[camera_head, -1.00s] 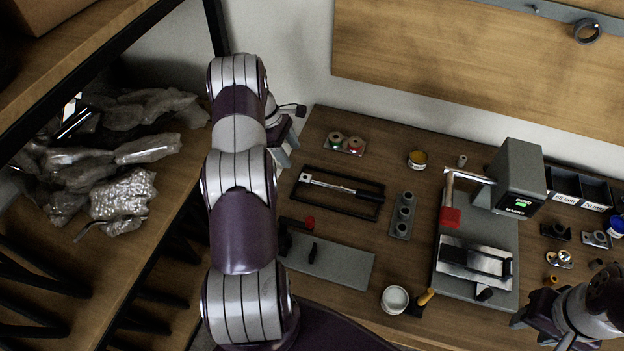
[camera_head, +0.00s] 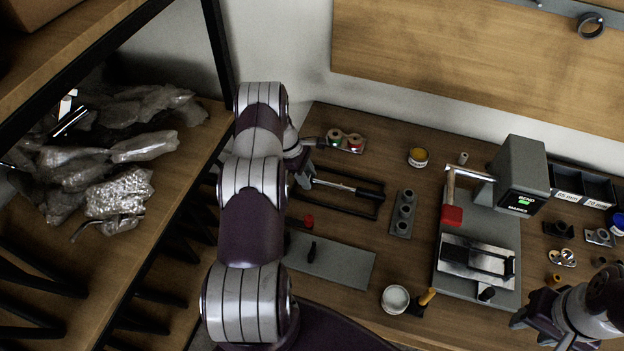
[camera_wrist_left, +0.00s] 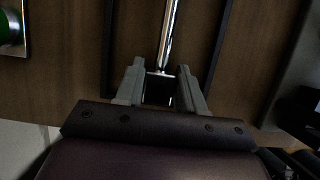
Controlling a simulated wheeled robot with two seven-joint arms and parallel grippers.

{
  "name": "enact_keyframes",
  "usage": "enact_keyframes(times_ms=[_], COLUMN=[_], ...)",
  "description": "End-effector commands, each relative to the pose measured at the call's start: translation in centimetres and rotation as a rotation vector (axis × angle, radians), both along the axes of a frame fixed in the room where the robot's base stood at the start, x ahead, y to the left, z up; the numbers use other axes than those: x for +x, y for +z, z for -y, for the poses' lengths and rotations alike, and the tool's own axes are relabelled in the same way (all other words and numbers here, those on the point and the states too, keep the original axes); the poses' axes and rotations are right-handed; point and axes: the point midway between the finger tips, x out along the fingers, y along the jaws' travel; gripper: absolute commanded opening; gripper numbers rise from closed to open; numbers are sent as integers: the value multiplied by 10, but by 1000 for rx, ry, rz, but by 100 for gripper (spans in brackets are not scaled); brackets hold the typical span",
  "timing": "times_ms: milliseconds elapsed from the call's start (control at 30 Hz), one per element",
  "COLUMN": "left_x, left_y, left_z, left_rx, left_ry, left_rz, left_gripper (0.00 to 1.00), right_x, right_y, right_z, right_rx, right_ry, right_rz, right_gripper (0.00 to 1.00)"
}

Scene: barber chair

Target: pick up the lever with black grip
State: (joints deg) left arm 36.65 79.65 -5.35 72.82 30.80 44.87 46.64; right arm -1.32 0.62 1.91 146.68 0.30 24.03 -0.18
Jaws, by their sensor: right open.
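The lever (camera_head: 335,186) is a thin silver rod lying in a black rectangular frame (camera_head: 345,208) on the bench. Its right end looks dark, which fits a black grip. My left gripper (camera_head: 306,178) is at the left end of the lever, partly hidden behind my own arm. In the left wrist view its fingers (camera_wrist_left: 160,70) are apart, with the end of the rod (camera_wrist_left: 170,35) showing between their tips. Contact cannot be told. My right gripper (camera_head: 543,332) is open and empty at the lower right, partly cut by the frame edge.
A grey plate (camera_head: 335,265) with a black peg is in front of the frame. A grey holed block (camera_head: 402,214) stands to its right, and a tray with red and green spools (camera_head: 346,141) behind it. A press machine (camera_head: 520,180) stands further right. A shelf with plastic bags (camera_head: 110,165) is at left.

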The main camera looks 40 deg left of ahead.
Motion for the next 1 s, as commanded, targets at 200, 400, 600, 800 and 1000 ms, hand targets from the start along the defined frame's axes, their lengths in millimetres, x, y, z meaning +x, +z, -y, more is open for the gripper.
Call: enact_keyframes(times_ms=[200,400,600,800,1000], left_x=[1,1,2,20,47], left_y=[1,5,31,58,87], left_z=[0,-1,-1,28,66], left_rx=[0,1,2,1,2], left_ry=[-1,0,0,-5,-4], left_rz=[1,2,5,3,5], left_gripper=[0,0,0,0,0], right_x=[0,0,0,0,0], right_y=[0,-2,-12,-25,-37], right_z=[0,0,0,0,0], right_rx=[0,0,0,0,0], right_ry=[0,0,0,0,0], right_rz=[0,0,0,0,0], right_gripper=[43,43,43,43,43])
